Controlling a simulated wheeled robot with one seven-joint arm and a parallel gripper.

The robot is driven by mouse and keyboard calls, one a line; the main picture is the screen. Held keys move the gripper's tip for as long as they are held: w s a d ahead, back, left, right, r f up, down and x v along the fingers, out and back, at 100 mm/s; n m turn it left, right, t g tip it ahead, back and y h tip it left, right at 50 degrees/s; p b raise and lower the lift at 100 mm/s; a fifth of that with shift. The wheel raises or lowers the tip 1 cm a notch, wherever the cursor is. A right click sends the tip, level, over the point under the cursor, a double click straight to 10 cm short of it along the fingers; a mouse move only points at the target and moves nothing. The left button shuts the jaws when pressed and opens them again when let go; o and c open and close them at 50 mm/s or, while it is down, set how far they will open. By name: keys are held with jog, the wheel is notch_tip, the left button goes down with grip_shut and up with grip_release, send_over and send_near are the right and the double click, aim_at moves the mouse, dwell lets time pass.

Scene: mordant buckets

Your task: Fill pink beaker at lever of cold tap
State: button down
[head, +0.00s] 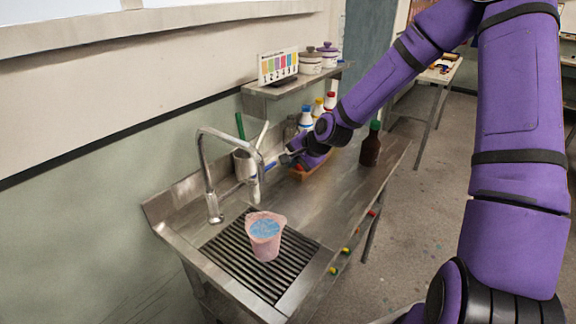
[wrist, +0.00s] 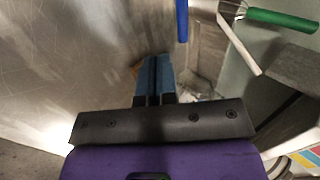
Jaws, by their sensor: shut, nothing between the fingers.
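The pink beaker (head: 264,246) stands upright on the sink's slatted drain (head: 228,257), with a blue surface inside it. The curved metal tap (head: 203,165) arches over, and its pale outlet end (head: 256,190) hangs just above the beaker's far rim. I cannot tell whether water runs. A bright blue bar (head: 264,168) sticks out behind the outlet; it looks like the cold lever and also shows in the wrist view (wrist: 182,20). My gripper (head: 285,159) is shut and empty close to the bar's right end. In the wrist view its fingers (wrist: 152,75) are together, apart from the bar.
Bottles and an orange tray (head: 302,174) are near my wrist. A brown bottle (head: 370,148) stands farther right. A shelf (head: 290,87) overhangs the back. The counter's front middle is clear.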

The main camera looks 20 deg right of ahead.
jog(key=v, duration=0.6)
jog(key=shift+s, duration=0.1)
jog(key=s+r+n+h, duration=0.1)
jog(key=s+r+n, duration=0.2)
jog(key=s+r, duration=0.4)
jog(key=s+d+r+n+g+h, duration=0.1)
jog(key=s+r+n, duration=0.3)
jog(key=s+r, duration=0.4)
jog(key=s+d+r+n+h, duration=0.1)
jog(key=s+r, duration=0.6)
jog(key=s, duration=0.9)
jog(key=shift+s+r+n+h, duration=0.25)
jog(key=shift+s+n+h, duration=0.15)
jog(key=shift+n+h, duration=0.75)
jog(key=shift+d+n+y, duration=0.1)
jog(key=shift+n+y, duration=0.15)
